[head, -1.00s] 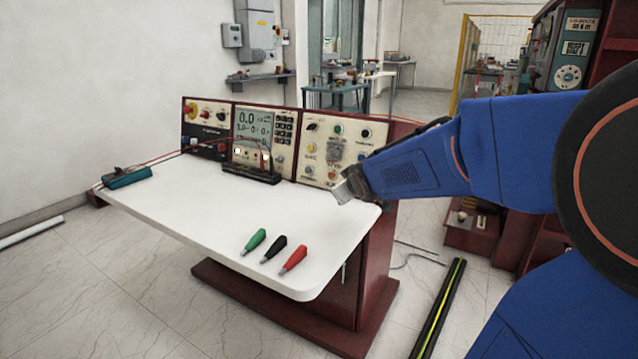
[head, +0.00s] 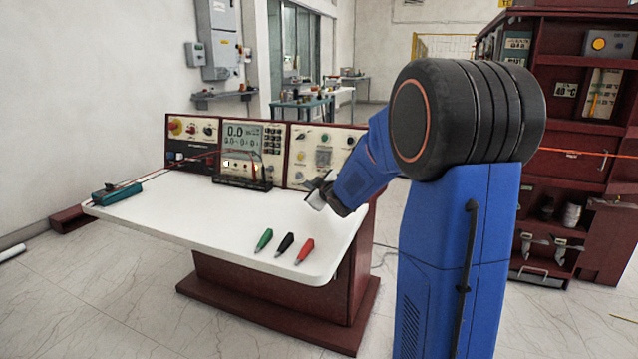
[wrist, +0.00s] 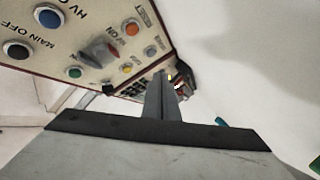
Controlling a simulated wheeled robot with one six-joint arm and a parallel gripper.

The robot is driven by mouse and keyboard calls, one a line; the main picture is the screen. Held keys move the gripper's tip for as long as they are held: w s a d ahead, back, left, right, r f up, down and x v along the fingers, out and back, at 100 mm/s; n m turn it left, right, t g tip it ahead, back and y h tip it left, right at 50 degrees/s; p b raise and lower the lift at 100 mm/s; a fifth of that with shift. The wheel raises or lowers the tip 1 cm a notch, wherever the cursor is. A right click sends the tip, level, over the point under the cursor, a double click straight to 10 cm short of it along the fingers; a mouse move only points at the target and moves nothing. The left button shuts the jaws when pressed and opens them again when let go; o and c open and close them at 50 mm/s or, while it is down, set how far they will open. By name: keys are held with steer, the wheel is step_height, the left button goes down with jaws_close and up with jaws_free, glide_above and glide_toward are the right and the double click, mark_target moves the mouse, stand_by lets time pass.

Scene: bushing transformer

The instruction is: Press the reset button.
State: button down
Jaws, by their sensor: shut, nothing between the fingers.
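The reset button belongs to a cream control panel (head: 322,150) at the right of the bench console. In the wrist view this panel (wrist: 95,50) shows several round buttons, including a blue button (wrist: 48,16), a green button (wrist: 75,72), an orange button (wrist: 131,27) and a yellow button (wrist: 126,67). Small lettering that looks like RESET sits near the panel's upper right there; I cannot tell for sure which button it marks. My gripper (head: 316,196) is shut and empty, above the bench top in front of the panel. Its fingers (wrist: 163,90) appear apart from the buttons.
The white bench top (head: 210,215) is mostly clear. A green probe (head: 264,239), a black probe (head: 284,244) and a red probe (head: 304,251) lie near its front edge. A teal box (head: 115,192) with leads sits at the left. A dark red cabinet (head: 570,165) stands at the right.

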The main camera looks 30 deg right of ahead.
steer(key=shift+w+d+f, duration=0.35)
steer(key=shift+w+d, duration=0.5)
steer(key=shift+d, duration=0.3)
steer(key=shift+w+d+f, duration=0.35)
steer(key=shift+w+d, duration=0.55)
steer(key=shift+d, duration=0.2)
steer(key=shift+w+d+f, duration=0.35)
steer(key=shift+w+d, duration=0.5)
steer(key=shift+d, duration=0.3)
steer(key=shift+w+d, duration=0.1)
steer(key=shift+d, duration=0.05)
steer(key=shift+w+d+f, duration=0.1)
steer(key=shift+w+d, duration=0.05)
steer(key=shift+w+d+f, duration=0.1)
steer(key=shift+w+d, duration=0.2)
steer(key=shift+d, duration=0.05)
stand_by(0.9)
steer(key=shift+s+a, duration=0.1)
steer(key=shift+s+a+r, duration=0.2)
steer(key=shift+s+a, duration=0.25)
steer(key=shift+a, duration=0.1)
stand_by(0.5)
steer(key=shift+s+a+r, duration=0.3)
steer(key=shift+s+a, duration=0.45)
steer(key=shift+a, duration=0.2)
steer(key=shift+s+a+r, duration=0.3)
steer(key=shift+s+a, duration=0.45)
steer(key=shift+a, duration=0.2)
